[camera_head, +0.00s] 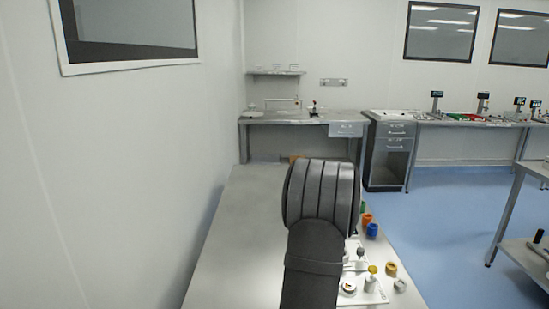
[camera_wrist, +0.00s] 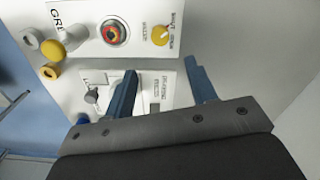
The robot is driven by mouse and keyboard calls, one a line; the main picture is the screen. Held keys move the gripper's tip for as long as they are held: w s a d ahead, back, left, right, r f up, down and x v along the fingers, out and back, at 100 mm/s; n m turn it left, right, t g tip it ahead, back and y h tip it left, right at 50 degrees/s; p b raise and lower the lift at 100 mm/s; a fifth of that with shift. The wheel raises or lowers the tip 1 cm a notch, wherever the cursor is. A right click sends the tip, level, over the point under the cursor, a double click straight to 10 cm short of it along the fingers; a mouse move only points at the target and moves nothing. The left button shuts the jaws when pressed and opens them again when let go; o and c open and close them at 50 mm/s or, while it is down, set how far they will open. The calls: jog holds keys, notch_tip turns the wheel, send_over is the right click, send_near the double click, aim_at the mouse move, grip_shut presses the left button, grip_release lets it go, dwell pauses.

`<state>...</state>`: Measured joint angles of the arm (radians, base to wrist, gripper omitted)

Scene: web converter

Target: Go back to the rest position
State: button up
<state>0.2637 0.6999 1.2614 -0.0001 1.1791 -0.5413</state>
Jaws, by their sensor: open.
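My gripper (camera_wrist: 161,68) shows in the wrist view as two dark blue fingers spread well apart, with nothing gripped between them. It is over a white panel (camera_wrist: 150,77) with a grey knob (camera_wrist: 91,96) and a small label. A second white panel (camera_wrist: 135,12) above it in the picture carries a red and orange round part (camera_wrist: 114,31) and a yellow dial (camera_wrist: 160,35). In the head view, my dark arm rises in the middle and hides the gripper. The panels (camera_head: 372,288) show partly to its right.
A pale table (camera_head: 240,240) lies under my arm, its left part bare. Green (camera_head: 362,208), orange (camera_head: 367,219) and blue (camera_head: 372,231) pieces stand near its right edge, with a yellow ring (camera_head: 391,269) and a grey ring (camera_head: 400,285). A wall (camera_head: 110,190) is at the left.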

notch_tip(320, 180, up, 6)
jog(key=f, duration=0.1)
notch_tip(320, 180, down, 17)
jog(key=shift+r, duration=0.2)
jog(key=shift+f, duration=0.35)
jog(key=m, duration=0.3)
jog(key=shift+r+m, duration=0.1)
jog(key=shift+m, duration=0.2)
jog(key=m, duration=0.4)
jog(key=shift+m, duration=0.3)
jog(key=m, duration=0.3)
jog(key=shift+m, duration=2.4)
